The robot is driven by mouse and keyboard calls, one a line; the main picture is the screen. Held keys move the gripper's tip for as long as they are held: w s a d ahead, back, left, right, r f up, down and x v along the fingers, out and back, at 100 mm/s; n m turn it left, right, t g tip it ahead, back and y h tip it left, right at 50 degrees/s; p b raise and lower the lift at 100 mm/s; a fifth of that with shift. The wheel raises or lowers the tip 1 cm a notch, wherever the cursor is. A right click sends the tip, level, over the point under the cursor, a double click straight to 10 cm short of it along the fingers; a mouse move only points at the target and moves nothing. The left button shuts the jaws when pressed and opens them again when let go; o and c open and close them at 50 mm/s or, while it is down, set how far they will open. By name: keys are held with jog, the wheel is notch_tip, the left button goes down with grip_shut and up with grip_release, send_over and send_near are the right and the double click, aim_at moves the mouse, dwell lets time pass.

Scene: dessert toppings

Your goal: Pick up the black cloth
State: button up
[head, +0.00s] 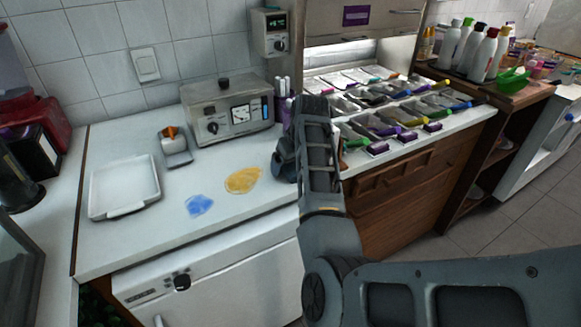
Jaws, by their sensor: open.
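I cannot make out a black cloth in the head view; my arm hides part of the counter. My gripper (284,166) is at the end of my raised arm, over the white counter (235,215) and just right of the yellow spill. It is open; its fingers are small and dark here, and I see nothing held. A yellow spill (243,180) and a smaller blue spill (199,205) lie on the counter to the left of my gripper.
A white tray (124,211) lies at the left. A grey dish (178,158) with an orange-and-white item and a metal appliance (228,108) stand at the back. Topping bins (374,126) fill the right side; bottles (484,57) stand beyond. The counter's front middle is clear.

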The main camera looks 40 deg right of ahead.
aim_at(292, 165)
jog(key=shift+c, duration=0.4)
jog(key=c, duration=1.1)
jog(key=shift+o, duration=0.2)
notch_tip(292, 165, up, 10)
jog(key=b, duration=0.1)
jog(key=shift+r, duration=0.25)
